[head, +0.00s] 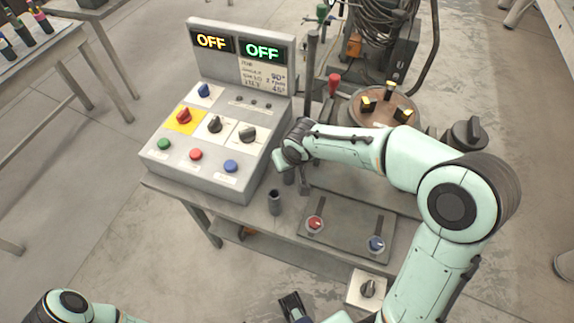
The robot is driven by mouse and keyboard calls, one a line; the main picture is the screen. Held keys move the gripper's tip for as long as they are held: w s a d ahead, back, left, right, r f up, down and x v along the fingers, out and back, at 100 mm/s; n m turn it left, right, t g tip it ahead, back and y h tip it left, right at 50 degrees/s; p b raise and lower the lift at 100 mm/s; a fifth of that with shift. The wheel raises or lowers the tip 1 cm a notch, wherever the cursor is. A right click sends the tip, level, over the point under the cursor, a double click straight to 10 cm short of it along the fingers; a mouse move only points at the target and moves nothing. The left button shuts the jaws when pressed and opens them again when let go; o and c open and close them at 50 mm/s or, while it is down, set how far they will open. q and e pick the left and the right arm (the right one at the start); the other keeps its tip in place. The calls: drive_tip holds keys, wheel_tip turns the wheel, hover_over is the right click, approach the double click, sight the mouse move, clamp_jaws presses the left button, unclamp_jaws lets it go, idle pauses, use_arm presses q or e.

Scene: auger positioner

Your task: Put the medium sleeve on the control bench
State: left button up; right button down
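A dark grey hollow sleeve (274,203) stands upright on the control bench (225,208), on its bare strip right of the sloped control panel. No other sleeve beside it lets me judge its size. My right arm reaches in from the right. Its gripper (302,182) points down, just right of and behind the sleeve, apart from it in the picture. The wrist partly hides the fingers, so their opening is unclear. My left arm shows at the lower left and its gripper cannot be made out with certainty. A dark gripper-like part (291,305) shows at the bottom edge.
The control panel (215,135) has knobs, buttons and two OFF displays. A plate with a red knob (315,223) and a blue knob (376,243) lies to the right. A round brown turntable (385,106) stands behind my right forearm. A side table (50,48) holds several dark tools.

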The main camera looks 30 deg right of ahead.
drive_tip(key=shift+r, duration=0.1)
drive_tip(key=shift+f, duration=0.2)
use_arm(q)
drive_tip(key=shift+f, duration=0.1)
use_arm(e)
drive_tip(key=c, duration=0.6)
unclamp_jaws()
drive_tip(key=shift+r, duration=0.1)
